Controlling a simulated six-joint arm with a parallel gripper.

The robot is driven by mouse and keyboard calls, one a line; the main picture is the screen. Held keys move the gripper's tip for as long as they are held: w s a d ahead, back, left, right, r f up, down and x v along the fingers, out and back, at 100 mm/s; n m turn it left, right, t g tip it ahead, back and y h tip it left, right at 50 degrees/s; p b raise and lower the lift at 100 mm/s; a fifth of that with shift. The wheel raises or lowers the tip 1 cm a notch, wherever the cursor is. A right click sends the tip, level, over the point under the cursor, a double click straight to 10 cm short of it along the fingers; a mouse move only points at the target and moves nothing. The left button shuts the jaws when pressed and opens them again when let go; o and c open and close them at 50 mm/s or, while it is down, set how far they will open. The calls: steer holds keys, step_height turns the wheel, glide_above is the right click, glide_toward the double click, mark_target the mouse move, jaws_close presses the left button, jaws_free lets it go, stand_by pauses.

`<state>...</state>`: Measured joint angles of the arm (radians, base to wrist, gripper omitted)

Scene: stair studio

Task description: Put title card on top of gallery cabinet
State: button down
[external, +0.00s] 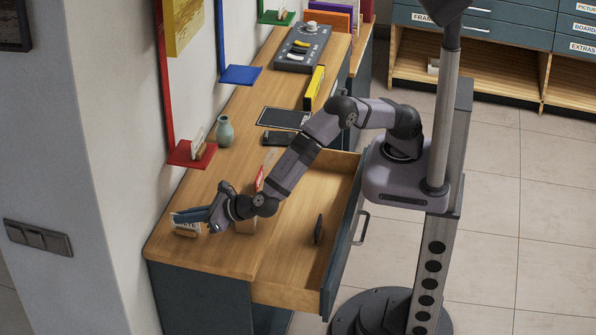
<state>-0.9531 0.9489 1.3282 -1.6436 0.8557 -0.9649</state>
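The gallery cabinet (180,248) appears to be the long wood-topped unit with dark blue sides along the wall. My gripper (188,214) is low over its near left end. It is at a small white card with dark marks (186,226), which seems to stand in a wooden holder; this may be the title card, but its print is too small to read. The fingers overlap the card's top, and I cannot tell whether they grip it. A red and white card (260,178) stands partly hidden behind my arm.
A drawer (286,295) is pulled out on the right, with a small dark object (319,229) inside. A green vase (224,131), a black tablet-like panel (284,118), a yellow box (314,88) and a grey console (302,48) stand farther back. A red wall shelf (190,156) juts out nearby.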

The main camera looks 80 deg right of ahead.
steer(key=shift+f, duration=0.3)
steer(key=shift+f, duration=0.1)
steer(key=c, duration=2.4)
jaws_free()
steer(key=shift+f, duration=0.1)
steer(key=o, duration=0.4)
